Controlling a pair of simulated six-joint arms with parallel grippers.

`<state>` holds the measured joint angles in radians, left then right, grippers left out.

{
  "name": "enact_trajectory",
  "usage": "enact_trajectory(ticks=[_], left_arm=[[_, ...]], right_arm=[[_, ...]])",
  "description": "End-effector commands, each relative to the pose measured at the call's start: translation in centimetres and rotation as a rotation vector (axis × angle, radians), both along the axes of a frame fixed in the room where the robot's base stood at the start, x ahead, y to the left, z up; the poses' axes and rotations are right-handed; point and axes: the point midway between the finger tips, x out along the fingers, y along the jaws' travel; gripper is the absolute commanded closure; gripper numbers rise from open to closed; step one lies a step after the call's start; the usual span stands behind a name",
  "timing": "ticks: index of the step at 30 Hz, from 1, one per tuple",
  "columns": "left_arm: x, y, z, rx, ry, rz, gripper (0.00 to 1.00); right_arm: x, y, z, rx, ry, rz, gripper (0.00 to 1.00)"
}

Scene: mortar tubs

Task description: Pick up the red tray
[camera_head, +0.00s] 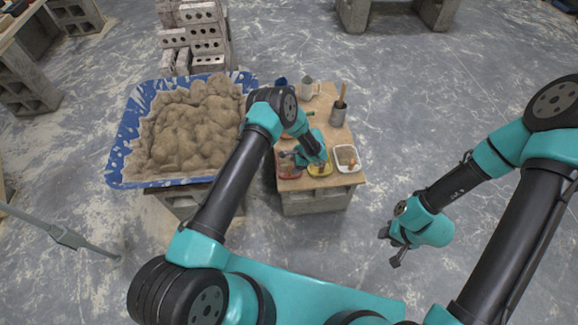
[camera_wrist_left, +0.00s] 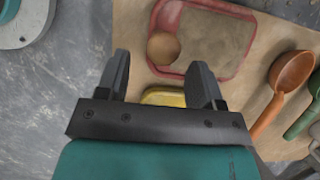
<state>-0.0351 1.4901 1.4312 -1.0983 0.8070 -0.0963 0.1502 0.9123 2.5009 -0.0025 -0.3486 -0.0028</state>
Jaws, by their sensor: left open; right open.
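The red tray (camera_wrist_left: 225,8) lies flat on the small table, with grey-brown material and a round brown ball inside it. In the head view the red tray (camera_head: 290,175) is at the table's front left corner, partly covered by my left gripper (camera_head: 303,163). In the left wrist view my left gripper (camera_wrist_left: 160,65) is open and empty. Its fingertips point toward the tray's near left part, where the ball lies; I cannot tell their height above it. My right gripper (camera_head: 390,248) is open and empty, above the floor right of the table.
A yellow tray (camera_head: 320,171) and a white tray (camera_head: 347,150) stand right of the red tray. An orange scoop (camera_wrist_left: 290,72) and a green scoop (camera_wrist_left: 305,118) lie close by.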

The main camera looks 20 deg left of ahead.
Motion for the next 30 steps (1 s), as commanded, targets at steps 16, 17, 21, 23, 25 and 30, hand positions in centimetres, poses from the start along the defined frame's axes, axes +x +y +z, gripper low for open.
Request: enact_trajectory(ticks=[16, 17, 21, 23, 25, 30], left_arm=[[-0.6, 2.0, -4.7, 0.0, 0.0, 0.0, 0.39], [-0.6, 2.0, -4.7, 0.0, 0.0, 0.0, 0.39], [-0.6, 2.0, -4.7, 0.0, 0.0, 0.0, 0.39], [-0.6, 2.0, -4.7, 0.0, 0.0, 0.0, 0.39], [-0.6, 2.0, -4.7, 0.0, 0.0, 0.0, 0.39], [-0.6, 2.0, -4.7, 0.0, 0.001, 0.0, 0.42]], right_arm=[[0.0, 0.0, 0.0, 0.0, 0.0, 0.0, 0.57], [0.0, 0.0, 0.0, 0.0, 0.0, 0.0, 0.57], [0.0, 0.0, 0.0, 0.0, 0.0, 0.0, 0.57], [0.0, 0.0, 0.0, 0.0, 0.0, 0.0, 0.57], [0.0, 0.0, 0.0, 0.0, 0.0, 0.0, 0.57], [0.0, 0.0, 0.0, 0.0, 0.0, 0.0, 0.57]])
